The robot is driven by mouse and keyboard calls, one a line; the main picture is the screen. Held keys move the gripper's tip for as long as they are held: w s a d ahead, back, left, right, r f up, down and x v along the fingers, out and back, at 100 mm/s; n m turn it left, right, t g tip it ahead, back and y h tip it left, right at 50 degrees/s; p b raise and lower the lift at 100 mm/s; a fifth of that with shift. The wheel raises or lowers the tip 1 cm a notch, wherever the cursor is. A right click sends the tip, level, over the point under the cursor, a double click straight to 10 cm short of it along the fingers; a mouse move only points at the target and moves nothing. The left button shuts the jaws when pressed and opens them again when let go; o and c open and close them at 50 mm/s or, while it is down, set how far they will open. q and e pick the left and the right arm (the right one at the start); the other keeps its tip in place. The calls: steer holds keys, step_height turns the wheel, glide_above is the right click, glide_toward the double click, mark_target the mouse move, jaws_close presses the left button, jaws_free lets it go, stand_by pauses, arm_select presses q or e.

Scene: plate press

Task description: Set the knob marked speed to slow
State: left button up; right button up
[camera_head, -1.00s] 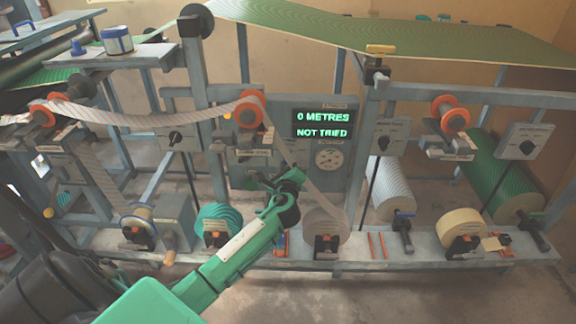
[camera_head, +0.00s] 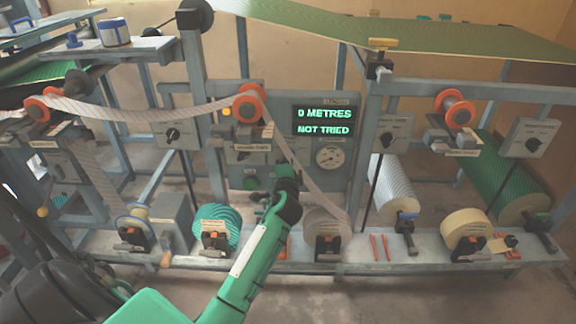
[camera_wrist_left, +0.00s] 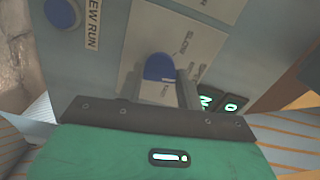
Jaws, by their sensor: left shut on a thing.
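My left gripper (camera_wrist_left: 160,92) is at the control panel in the left wrist view, its fingers on either side of a blue knob (camera_wrist_left: 158,67) and shut on it. The knob sits on a pale plate (camera_wrist_left: 190,58) with the word SLOW beside it. The rest of the lettering is partly hidden or too blurred to read, and I cannot tell which mark the knob points at. In the head view the wrist of my left arm is in front of the lower panel (camera_head: 315,170) and hides the knob and the fingers. My right gripper is not in view.
A blue button (camera_wrist_left: 62,12) labelled NEW RUN is close by on the panel. The display (camera_head: 325,121) reads 0 METRES, NOT TRIED. A round dial (camera_head: 329,156) is below it. A striped web (camera_head: 150,108) runs over orange-ended rollers, and rolls stand on the low shelf (camera_head: 400,262).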

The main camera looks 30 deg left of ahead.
arm_select(q)
steer(key=shift+f+n+b, duration=0.15)
steer(key=shift+n+b, duration=0.1)
steer(key=shift+n, duration=2.3)
steer(key=shift+f+n+b, duration=0.1)
steer(key=shift+n+b, duration=0.15)
steer(key=shift+n, duration=2.3)
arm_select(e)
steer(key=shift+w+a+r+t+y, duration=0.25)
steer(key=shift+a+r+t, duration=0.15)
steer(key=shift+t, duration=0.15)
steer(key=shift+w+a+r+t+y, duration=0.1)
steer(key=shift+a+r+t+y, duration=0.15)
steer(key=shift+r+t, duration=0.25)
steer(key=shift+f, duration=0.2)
arm_select(q)
steer(key=o, duration=1)
steer(key=shift+r, duration=0.1)
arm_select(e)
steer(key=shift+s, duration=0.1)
